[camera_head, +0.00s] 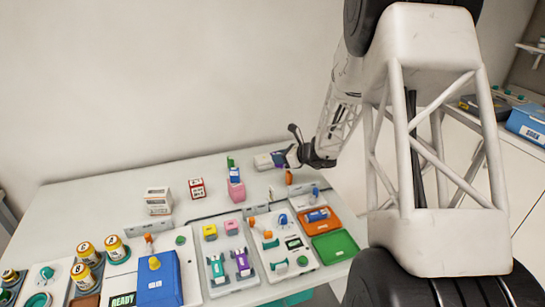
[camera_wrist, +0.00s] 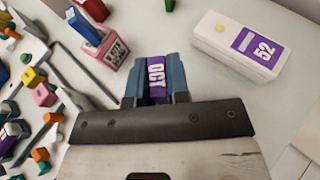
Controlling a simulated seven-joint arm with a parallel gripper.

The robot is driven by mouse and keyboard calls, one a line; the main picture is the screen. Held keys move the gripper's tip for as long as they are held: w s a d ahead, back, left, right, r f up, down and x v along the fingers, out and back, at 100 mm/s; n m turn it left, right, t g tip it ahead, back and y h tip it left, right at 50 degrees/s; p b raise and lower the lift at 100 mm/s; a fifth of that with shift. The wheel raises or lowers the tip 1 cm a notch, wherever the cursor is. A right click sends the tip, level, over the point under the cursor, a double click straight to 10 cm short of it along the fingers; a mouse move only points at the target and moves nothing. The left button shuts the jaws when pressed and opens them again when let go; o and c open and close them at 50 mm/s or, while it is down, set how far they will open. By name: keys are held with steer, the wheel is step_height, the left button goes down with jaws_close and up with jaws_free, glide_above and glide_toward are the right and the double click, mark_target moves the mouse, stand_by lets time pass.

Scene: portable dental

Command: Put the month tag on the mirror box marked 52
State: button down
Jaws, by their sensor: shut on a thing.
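My gripper (camera_wrist: 156,81) is shut on the month tag (camera_wrist: 156,72), a small purple block with OCT in white letters. The mirror box marked 52 (camera_wrist: 234,44) is white with a purple label and a yellow dot on its top. In the wrist view it lies on the table to the upper right of the tag, apart from it. In the head view my gripper (camera_head: 293,154) is over the back right of the table, close to the mirror box (camera_head: 264,162). The tag is hard to make out there.
A pink holder (camera_head: 236,192) with upright items stands left of my gripper. A red-and-white cube (camera_head: 197,188) and a stack of white boxes (camera_head: 158,201) stand further left. Trays with small coloured parts, an orange tray (camera_head: 320,225) and a green tray (camera_head: 334,246) fill the front.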

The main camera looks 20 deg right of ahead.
steer(key=shift+w, duration=0.15)
steer(key=w+d, duration=0.1)
steer(key=w, duration=0.4)
steer(key=w+f, duration=0.1)
steer(key=w, duration=0.4)
steer(key=w+d, duration=0.1)
steer(key=w, duration=0.4)
steer(key=shift+w+d+f, duration=0.2)
steer(key=shift+w+d, duration=0.1)
steer(key=shift+d, duration=0.05)
steer(key=shift+f, duration=1.75)
steer(key=shift+f, duration=0.2)
steer(key=c, duration=1.1)
jaws_free()
steer(key=shift+r, duration=0.2)
